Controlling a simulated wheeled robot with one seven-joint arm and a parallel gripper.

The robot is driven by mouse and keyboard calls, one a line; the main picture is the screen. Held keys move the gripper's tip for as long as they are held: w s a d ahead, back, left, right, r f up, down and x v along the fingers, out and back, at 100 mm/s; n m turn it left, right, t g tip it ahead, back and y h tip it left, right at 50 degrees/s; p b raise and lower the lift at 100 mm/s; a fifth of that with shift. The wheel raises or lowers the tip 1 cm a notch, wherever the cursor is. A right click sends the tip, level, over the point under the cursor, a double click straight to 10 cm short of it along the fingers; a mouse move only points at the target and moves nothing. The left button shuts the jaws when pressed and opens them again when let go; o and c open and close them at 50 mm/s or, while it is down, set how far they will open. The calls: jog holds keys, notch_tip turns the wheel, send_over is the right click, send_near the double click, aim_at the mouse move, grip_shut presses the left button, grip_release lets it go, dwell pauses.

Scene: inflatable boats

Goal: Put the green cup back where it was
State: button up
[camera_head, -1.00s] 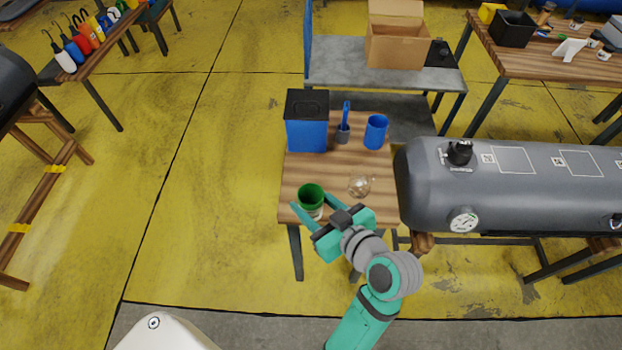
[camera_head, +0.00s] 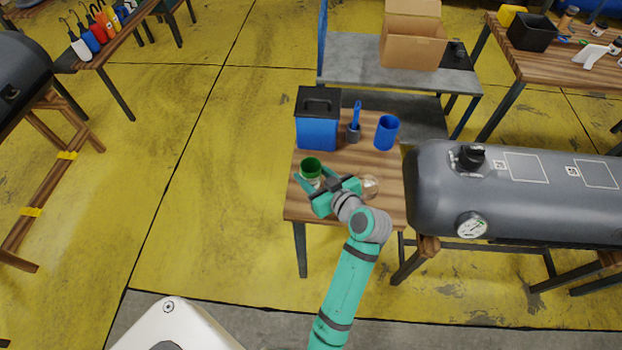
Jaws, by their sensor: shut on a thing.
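The green cup (camera_head: 311,166) is at the left side of the small wooden table (camera_head: 292,208), upright, with its open top showing. My gripper (camera_head: 312,176) is shut on the cup, one teal finger on its left and the other on its right. The fingers hide part of the cup's lower body. I cannot tell whether the cup's base touches the table top.
A blue box with a black lid (camera_head: 318,130), a blue brush in a grey holder (camera_head: 353,130) and a blue cup (camera_head: 387,132) stand along the table's back. A clear round glass item (camera_head: 370,187) sits right of my gripper. A grey tank (camera_head: 500,190) lies close on the right.

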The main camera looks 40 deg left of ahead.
aim_at(310, 179)
jog(key=shift+w+a+f, duration=0.15)
jog(key=shift+a+f, duration=0.4)
jog(key=shift+f, duration=0.1)
jog(key=shift+d+f, duration=0.1)
jog(key=shift+f, duration=1.3)
jog(key=shift+f, duration=0.1)
jog(key=o, duration=1.1)
jog(key=shift+w, duration=0.1)
jog(key=v, duration=1.2)
jog(key=shift+d, duration=0.1)
